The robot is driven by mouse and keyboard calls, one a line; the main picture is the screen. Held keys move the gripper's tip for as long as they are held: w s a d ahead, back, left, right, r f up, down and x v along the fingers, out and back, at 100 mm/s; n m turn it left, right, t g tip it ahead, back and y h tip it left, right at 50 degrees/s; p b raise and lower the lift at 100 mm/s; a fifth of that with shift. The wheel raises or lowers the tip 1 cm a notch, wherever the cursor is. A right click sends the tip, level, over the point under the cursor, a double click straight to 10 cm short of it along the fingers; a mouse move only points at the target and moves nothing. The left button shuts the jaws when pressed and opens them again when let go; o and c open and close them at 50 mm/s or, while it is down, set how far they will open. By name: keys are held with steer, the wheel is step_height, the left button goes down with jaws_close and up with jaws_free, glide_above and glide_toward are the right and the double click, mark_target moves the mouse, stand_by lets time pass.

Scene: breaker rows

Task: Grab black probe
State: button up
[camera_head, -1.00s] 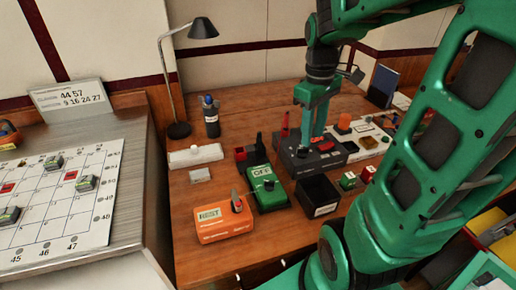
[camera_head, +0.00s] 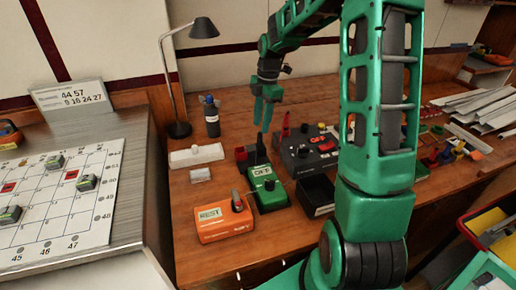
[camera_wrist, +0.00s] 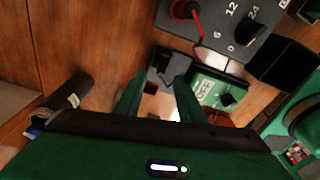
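The black probe (camera_head: 262,147) stands upright in the head view, beside a small red and black block (camera_head: 246,154) and behind the green box. My gripper (camera_head: 263,122) points down just above it. In the wrist view my gripper (camera_wrist: 160,84) has its two green fingers apart. A dark shape, probably the probe (camera_wrist: 162,66), shows near the gap between the fingertips. I see no clear contact with it. The probe's lower end is hard to make out.
The green box (camera_head: 268,190) and orange box (camera_head: 220,222) stand in front. A dark control panel (camera_head: 300,160) with a red probe (camera_head: 286,125) and an empty black bin (camera_head: 316,194) lie to the right. A dark bottle (camera_head: 212,122) and lamp (camera_head: 178,128) stand left.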

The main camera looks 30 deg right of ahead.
mark_target(260, 138)
steer(key=shift+a+f, duration=0.2)
steer(key=shift+f, duration=1.65)
steer(key=shift+a+f, duration=0.15)
steer(key=shift+f, duration=1.7)
jaws_close()
